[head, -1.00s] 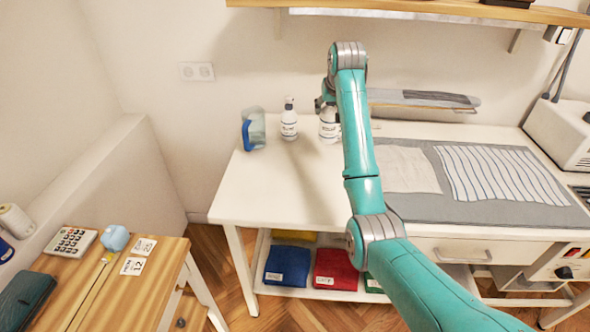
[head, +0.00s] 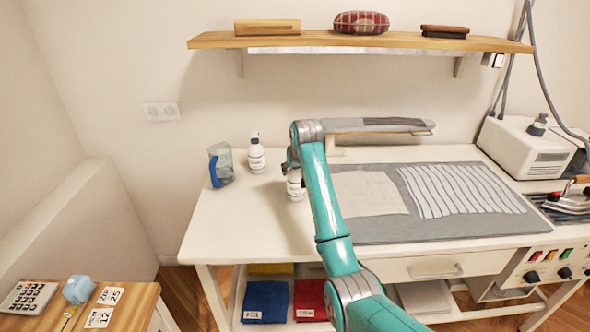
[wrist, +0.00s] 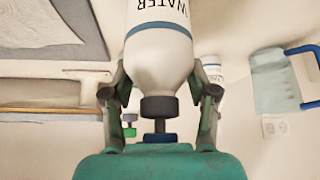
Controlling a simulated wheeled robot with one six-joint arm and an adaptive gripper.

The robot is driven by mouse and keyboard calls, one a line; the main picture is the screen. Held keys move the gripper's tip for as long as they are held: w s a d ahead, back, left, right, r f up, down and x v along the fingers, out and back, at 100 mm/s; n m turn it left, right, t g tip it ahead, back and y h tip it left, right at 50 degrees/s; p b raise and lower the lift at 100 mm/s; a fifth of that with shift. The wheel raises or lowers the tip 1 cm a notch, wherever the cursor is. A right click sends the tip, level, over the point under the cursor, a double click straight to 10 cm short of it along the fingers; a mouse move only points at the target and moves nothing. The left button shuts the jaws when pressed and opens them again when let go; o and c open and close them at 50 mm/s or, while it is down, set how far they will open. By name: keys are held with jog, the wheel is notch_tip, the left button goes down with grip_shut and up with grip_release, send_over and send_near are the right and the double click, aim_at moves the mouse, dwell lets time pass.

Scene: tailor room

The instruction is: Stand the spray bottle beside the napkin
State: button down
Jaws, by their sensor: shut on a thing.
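My gripper (head: 291,168) is shut on a white bottle (head: 295,186) with a dark collar. In the wrist view my gripper (wrist: 161,84) has a finger on each side of the bottle (wrist: 158,62) near its shoulder, and its label reads WATER, upside down in that picture. In the head view the bottle is upright over the white table, left of the grey mat. I cannot tell whether its base touches the table. A plain pale cloth (head: 367,193) and a striped cloth (head: 462,190) lie on the mat; which is the napkin is not clear.
A second white spray bottle (head: 257,157) and a blue-handled jug (head: 221,166) stand behind to the left. A narrow padded board (head: 375,125) is raised behind the mat (head: 430,231). The white table's (head: 233,222) front left is clear. A wooden shelf (head: 350,41) hangs above.

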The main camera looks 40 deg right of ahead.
jog(key=shift+c, duration=1.6)
grip_release()
jog(key=shift+r, duration=0.25)
jog(key=v, duration=1.1)
jog(key=shift+s+r, duration=0.2)
jog(key=shift+s, duration=0.05)
